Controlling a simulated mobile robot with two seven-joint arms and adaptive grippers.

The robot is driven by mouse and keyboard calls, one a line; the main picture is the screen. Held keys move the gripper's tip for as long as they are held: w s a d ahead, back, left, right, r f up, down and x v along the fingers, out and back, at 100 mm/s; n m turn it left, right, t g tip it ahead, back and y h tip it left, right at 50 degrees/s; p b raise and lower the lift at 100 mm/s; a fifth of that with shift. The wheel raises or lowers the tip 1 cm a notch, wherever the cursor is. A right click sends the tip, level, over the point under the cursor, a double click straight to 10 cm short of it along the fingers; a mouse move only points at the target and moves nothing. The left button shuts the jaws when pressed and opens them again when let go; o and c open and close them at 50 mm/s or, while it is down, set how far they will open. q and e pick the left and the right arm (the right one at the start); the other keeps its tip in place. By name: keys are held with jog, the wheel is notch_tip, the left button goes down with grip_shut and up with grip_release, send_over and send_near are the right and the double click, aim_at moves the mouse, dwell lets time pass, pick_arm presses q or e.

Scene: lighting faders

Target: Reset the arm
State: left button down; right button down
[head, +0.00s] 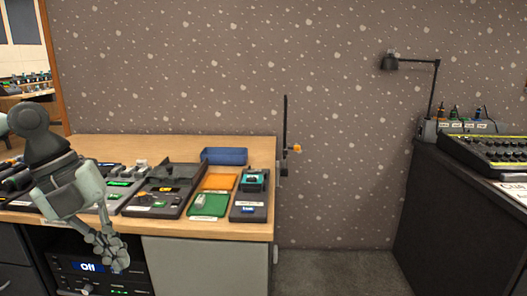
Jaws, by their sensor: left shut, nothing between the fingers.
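My left gripper (116,262) hangs at the left of the head view, in front of the desk's front edge and below the desktop. Its fingers are shut and empty, pointing down. It is apart from the fader units. The fader units stand in a row on the wooden desk (120,146). A wide dark fader unit (165,188) is in the middle, and a dark unit with a teal block (254,184) and a small blue display is at the right end. My right gripper is not in view.
A rack device (100,276) showing "Off" is below the desk behind my gripper. A dark counter (440,200) with a mixer (490,150) stands right; floor between is clear.

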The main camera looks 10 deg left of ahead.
pick_arm(q)
jog(key=w+d+r+n+t+h, duration=0.1)
jog(key=w+d+n+t+h, duration=0.45)
jog(key=w+t+h, duration=0.45)
jog(key=w+a+f+n+t+y, duration=0.3)
jog(key=a+f+n+t+y, duration=0.2)
jog(key=a+f+n+y, duration=1.05)
jog(key=s+f+n+g+y, duration=0.2)
jog(key=s+f+n+g, duration=0.3)
jog(key=f, duration=0.6)
jog(key=s+d+f+n+g+h, duration=0.1)
jog(key=s+d+f+g+h, duration=0.1)
jog(key=s+d+f+g, duration=0.6)
jog(key=s+d+f, duration=0.5)
jog(key=s+f, duration=0.3)
jog(key=s, duration=0.2)
jog(key=shift+d+f+h, duration=0.2)
jog(key=shift+d+h, duration=0.05)
jog(key=shift+h, duration=0.1)
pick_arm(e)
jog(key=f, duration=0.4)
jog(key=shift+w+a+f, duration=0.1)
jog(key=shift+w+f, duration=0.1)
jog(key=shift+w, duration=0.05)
